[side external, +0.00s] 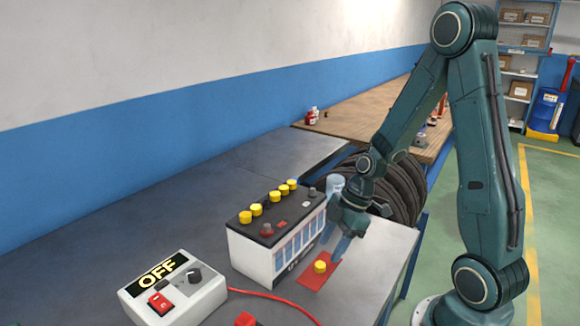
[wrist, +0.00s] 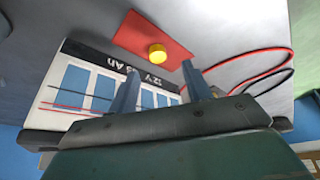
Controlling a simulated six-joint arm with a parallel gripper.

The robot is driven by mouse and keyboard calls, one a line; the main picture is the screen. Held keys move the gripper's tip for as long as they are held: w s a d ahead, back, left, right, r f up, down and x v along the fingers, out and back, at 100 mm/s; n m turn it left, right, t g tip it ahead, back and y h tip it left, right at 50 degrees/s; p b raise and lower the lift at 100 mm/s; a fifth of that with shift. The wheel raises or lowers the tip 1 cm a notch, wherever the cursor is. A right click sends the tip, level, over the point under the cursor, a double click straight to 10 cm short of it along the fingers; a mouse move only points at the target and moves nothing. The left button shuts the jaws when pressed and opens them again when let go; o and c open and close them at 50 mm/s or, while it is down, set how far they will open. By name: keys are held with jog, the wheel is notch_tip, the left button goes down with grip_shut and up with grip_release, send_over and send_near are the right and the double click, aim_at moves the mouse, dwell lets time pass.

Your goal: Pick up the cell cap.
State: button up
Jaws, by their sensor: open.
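The loose yellow cell cap (side external: 320,267) sits on a small red mat (side external: 313,281) on the grey bench, beside the battery. In the wrist view the cap (wrist: 157,54) shows just beyond the fingertips, between their lines. My gripper (side external: 336,240) is open and empty, its blue fingers pointing down above and behind the cap, apart from it. The fingers also show in the wrist view (wrist: 157,75). The white battery (side external: 252,258) with a black top stands left of the gripper. Several yellow caps (side external: 256,209) sit in a row on its top, with a wider gap within the row.
A charger box (side external: 205,297) with an OFF sign stands at the front left. A red cable (side external: 272,296) runs along the bench in front of the battery. Tyres (side external: 405,188) stand behind my gripper. A wooden bench (side external: 350,117) lies at the back. The bench right of the mat is clear.

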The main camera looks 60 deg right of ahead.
aim_at(321, 264)
jog(key=shift+x, duration=2.55)
jog(key=shift+d, duration=0.2)
jog(key=c, duration=0.9)
